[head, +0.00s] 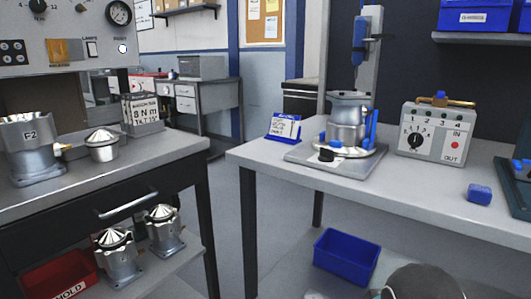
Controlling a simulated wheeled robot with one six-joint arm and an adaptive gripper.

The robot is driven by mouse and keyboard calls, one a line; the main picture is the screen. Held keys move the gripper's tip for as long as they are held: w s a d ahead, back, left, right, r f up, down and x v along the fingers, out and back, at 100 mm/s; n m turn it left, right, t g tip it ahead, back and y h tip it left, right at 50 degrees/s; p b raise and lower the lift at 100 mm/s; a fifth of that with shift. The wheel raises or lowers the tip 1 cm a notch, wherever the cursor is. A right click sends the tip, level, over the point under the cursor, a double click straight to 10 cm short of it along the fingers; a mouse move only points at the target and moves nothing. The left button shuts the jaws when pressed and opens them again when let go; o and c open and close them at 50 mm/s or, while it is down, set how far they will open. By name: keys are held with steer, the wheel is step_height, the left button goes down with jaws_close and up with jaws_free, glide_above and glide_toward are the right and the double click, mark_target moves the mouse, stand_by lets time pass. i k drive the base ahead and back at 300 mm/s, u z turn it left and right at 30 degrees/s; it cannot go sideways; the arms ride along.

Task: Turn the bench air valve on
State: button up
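A grey-white box (435,133) stands on the right bench. It has a black rotary dial (412,140) with numbers around it, and IN and OUT marks beside a red dot. A brass fitting with a blue knob (440,96) sits on top of the box. It looks like a valve, but I cannot tell whether it is the bench air valve or how it is set. The dial's pointer is too small to read surely. My gripper is not in view; a dark rounded part at the bottom right may be mine.
A fixture with a metal housing (347,122) stands left of the box, with a blue-framed card (284,127) beside it. A blue block (479,194) lies on the bench (400,192) front. A left bench holds housings and a gauge panel (60,50). A blue bin (346,257) sits below.

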mark_target(440, 95)
steer(key=z, duration=0.05)
steer(key=k, duration=0.5)
steer(key=z, duration=0.6)
steer(key=i, duration=1)
steer(key=u, duration=0.05)
steer(key=k, duration=0.35)
steer(key=u, duration=0.05)
